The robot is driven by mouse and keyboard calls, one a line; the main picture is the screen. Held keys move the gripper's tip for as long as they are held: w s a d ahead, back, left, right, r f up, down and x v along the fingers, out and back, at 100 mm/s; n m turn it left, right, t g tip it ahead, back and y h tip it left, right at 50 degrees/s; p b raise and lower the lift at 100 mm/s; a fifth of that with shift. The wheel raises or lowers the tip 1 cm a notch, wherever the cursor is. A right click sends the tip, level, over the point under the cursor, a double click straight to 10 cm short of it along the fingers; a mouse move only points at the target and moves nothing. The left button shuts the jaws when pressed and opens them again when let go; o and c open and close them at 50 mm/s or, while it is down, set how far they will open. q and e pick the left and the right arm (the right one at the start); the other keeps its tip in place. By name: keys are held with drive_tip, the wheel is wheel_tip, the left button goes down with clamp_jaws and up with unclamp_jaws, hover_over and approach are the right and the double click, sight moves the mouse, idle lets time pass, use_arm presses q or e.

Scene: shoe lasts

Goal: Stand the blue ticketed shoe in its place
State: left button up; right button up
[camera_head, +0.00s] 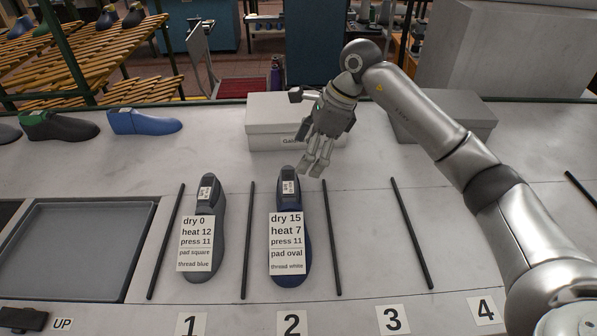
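A dark blue shoe (307,245) lies lengthwise in the lane above number 2. Its white ticket (287,243) reads dry 15, heat 7, press 11, pad oval, thread white. A grey shoe (219,225) with a ticket reading dry 0, heat 12, press 11 lies in the lane above number 1. A lighter blue shoe (158,125) without a large ticket lies at the back left. My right gripper (311,170) points down just beyond and right of the dark blue shoe's far end. Its fingers look apart and empty. My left gripper is out of view.
Thin dark rods (410,235) divide the lanes; the lanes above 3 (392,320) and 4 (485,309) look empty. A lidded box (275,125) stands behind my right gripper, and another grey box (455,115) behind my arm. A grey tray (75,292) is at left.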

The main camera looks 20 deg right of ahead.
drive_tip(key=v, duration=0.4)
drive_tip(key=shift+b, duration=0.3)
wheel_tip(320, 180, up, 5)
drive_tip(key=p, duration=0.3)
drive_tip(key=shift+f, duration=0.25)
drive_tip(key=s+a+b, duration=0.2)
drive_tip(key=s+a, duration=0.1)
drive_tip(key=s, duration=0.7)
drive_tip(key=s+a+b, duration=0.3)
drive_tip(key=s, duration=0.8)
